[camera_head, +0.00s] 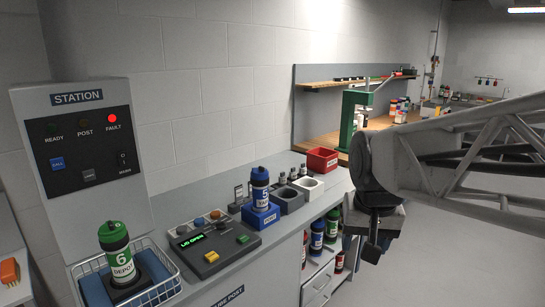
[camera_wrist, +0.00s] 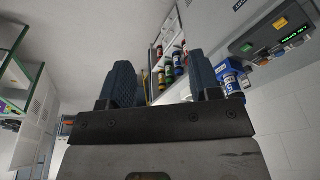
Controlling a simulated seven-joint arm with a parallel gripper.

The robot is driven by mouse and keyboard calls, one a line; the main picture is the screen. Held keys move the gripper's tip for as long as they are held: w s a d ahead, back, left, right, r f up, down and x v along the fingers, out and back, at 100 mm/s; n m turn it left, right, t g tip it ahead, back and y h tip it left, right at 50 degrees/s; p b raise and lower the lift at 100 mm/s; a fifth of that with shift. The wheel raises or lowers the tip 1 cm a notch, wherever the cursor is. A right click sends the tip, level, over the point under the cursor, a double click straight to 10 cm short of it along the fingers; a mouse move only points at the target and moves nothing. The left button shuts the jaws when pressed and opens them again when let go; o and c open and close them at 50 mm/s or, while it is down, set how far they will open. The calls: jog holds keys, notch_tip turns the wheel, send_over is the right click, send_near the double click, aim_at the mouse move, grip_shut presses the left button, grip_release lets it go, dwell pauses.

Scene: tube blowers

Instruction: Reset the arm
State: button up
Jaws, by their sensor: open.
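My gripper (camera_head: 376,238) hangs at the right of the head view, in front of the counter and apart from it. In the wrist view its two dark fingers (camera_wrist: 163,85) stand wide apart with nothing between them. The station panel (camera_head: 77,140) stands at the left with its red FAULT light (camera_head: 112,118) lit. A green-capped bottle marked 6 DEPOT (camera_head: 121,262) stands in a dark holder in a wire basket. A blue bottle marked 5 (camera_head: 260,190) stands upright in a blue holder (camera_head: 261,216).
Several bottles (camera_head: 317,238) sit on shelves below, near my gripper. A green press (camera_head: 352,115) stands on the rear bench. The floor at right is clear.

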jog(key=s+d+f+n, duration=0.1)
jog(key=s+f, duration=0.6)
jog(key=s, duration=0.5)
jog(key=shift+d+n, duration=0.25)
jog(key=shift+n, duration=0.05)
jog(key=shift+f, duration=0.1)
dwell(1.1)
